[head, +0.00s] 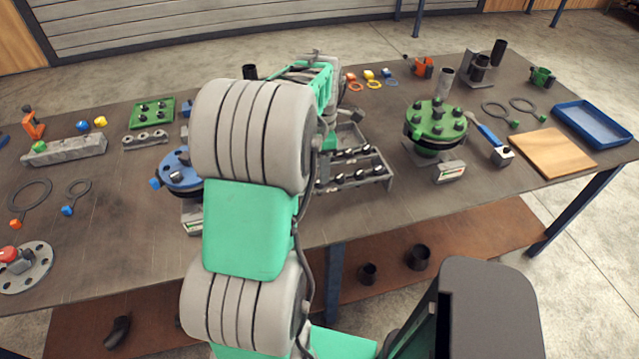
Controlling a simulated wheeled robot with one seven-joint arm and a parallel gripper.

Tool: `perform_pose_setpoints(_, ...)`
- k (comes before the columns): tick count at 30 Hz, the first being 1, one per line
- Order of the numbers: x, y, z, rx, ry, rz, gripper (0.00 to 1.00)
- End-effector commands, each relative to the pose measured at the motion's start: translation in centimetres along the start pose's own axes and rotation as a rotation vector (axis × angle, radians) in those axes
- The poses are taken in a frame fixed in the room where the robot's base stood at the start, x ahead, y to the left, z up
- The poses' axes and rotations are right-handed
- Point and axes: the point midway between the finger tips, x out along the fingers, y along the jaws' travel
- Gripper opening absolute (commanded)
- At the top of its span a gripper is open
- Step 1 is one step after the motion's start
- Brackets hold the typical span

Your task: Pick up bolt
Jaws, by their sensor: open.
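Several dark-headed bolts (361,175) with bright shanks lie in rows in a grey metal rack (388,181) at the middle of the table. I cannot tell which one is the task's bolt. My arm reaches over the table from the front. My gripper (329,138) is partly hidden at the far end of the arm, near the rack's back left side. It is open, and I see no bolt held in it. My arm hides the left part of the rack.
A green bolted flange (437,120) stands right of the rack, and a blue flange (180,170) stands left, partly behind my arm. A blue-handled tool (489,137), wooden board (552,153) and blue tray (592,122) lie at right.

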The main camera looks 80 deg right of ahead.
Motion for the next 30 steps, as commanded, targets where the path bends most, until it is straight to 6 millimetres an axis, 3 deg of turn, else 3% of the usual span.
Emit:
perform_pose_setpoints(9,4.9,0.7,-0.3,0.001,0.001,-0.001,0.51)
perform_pose_setpoints(17,5.4,0.8,-0.2,0.002,-0.001,0.003,0.5)
perform_pose_setpoints(30,5.4,0.8,-0.3,0.002,-0.001,0.002,0.14)
